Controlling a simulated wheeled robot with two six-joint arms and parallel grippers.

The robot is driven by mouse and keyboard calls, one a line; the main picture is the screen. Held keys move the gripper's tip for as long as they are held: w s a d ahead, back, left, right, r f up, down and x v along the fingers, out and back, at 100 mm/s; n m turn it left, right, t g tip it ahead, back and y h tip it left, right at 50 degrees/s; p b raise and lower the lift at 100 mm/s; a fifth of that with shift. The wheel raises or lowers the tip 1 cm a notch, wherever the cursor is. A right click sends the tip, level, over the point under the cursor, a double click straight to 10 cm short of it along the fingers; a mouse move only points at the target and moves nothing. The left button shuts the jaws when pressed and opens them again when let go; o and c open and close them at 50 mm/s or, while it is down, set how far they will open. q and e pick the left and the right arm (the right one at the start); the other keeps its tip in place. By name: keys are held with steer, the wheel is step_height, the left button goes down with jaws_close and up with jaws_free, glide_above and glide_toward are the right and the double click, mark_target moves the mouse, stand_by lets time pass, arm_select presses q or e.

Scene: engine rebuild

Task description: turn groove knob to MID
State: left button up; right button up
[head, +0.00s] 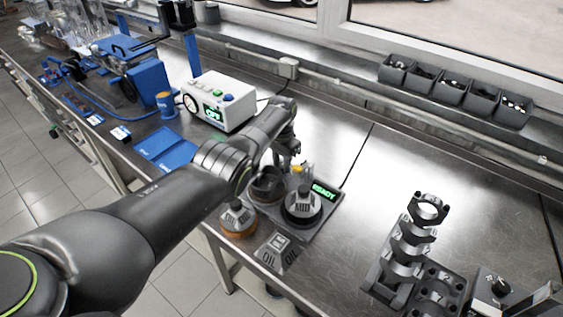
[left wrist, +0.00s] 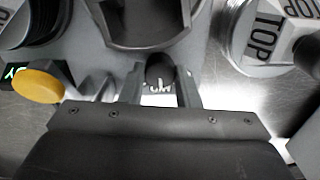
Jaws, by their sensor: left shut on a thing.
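The groove knob (left wrist: 160,72) is a small dark knob, seen in the left wrist view between my two fingers. White lettering shows just below it, partly covered; I cannot read its setting for sure. My left gripper (left wrist: 160,88) is shut on the knob. In the head view my left gripper (head: 290,153) reaches down at the far side of the grey station (head: 328,207), and the knob is hidden there. The station has a green READY display (head: 324,190) and a yellow button (head: 298,169), also seen in the left wrist view (left wrist: 38,86). My right gripper is not in view.
A dark round holder (head: 268,186) and pistons marked TOP, one visible in the left wrist view (left wrist: 262,38), stand close to my gripper. A white tester box (head: 219,101) stands behind left. The bench between is clear.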

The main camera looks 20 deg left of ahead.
mark_target(281, 165)
arm_select(q)
steer(key=shift+m, duration=0.4)
steer(key=o, duration=1)
steer(key=shift+r, duration=0.6)
step_height(281, 165, up, 5)
steer(key=shift+r+p, duration=0.1)
steer(key=shift+p, duration=0.5)
step_height(281, 165, up, 11)
steer(key=shift+r+b, duration=0.1)
steer(key=shift+b, duration=1.1)
